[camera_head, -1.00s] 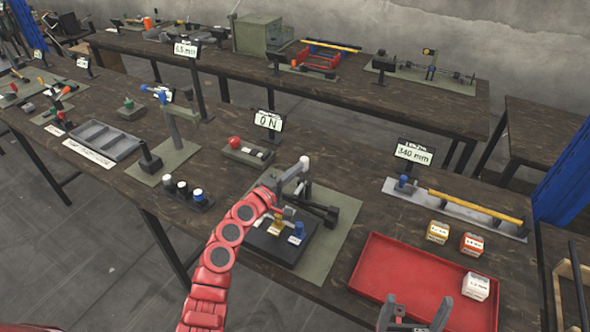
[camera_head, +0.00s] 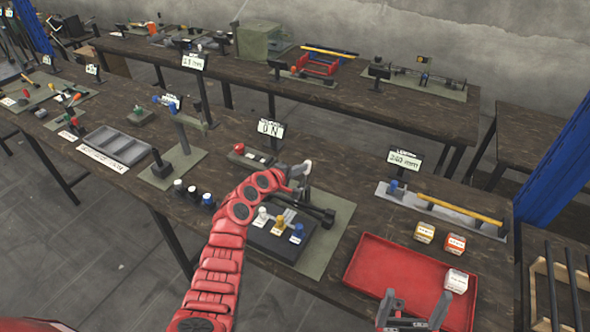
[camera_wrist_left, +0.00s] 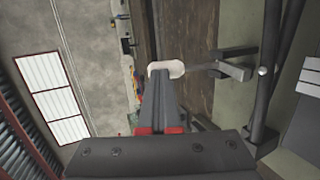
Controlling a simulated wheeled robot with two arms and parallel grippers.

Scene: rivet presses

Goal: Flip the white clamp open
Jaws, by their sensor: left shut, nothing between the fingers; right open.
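The clamp stands on a green base plate at the front middle table, and its white tip (camera_head: 308,167) points up. In the left wrist view the white tip (camera_wrist_left: 165,68) sits just beyond the ends of my fingers; I cannot tell if they touch. My left gripper (camera_head: 292,176) is shut with nothing held, close beside the clamp's upper part and partly covering it. The fingers (camera_wrist_left: 160,92) are together in the wrist view. My right gripper (camera_head: 412,310) is open and empty at the front edge of the red tray.
A black block (camera_head: 268,243) with white, orange and blue pegs lies below the clamp. The red tray (camera_head: 385,262) is to the right, with small boxes (camera_head: 425,232) at its far side. A display reading "0 N" (camera_head: 271,129) stands behind.

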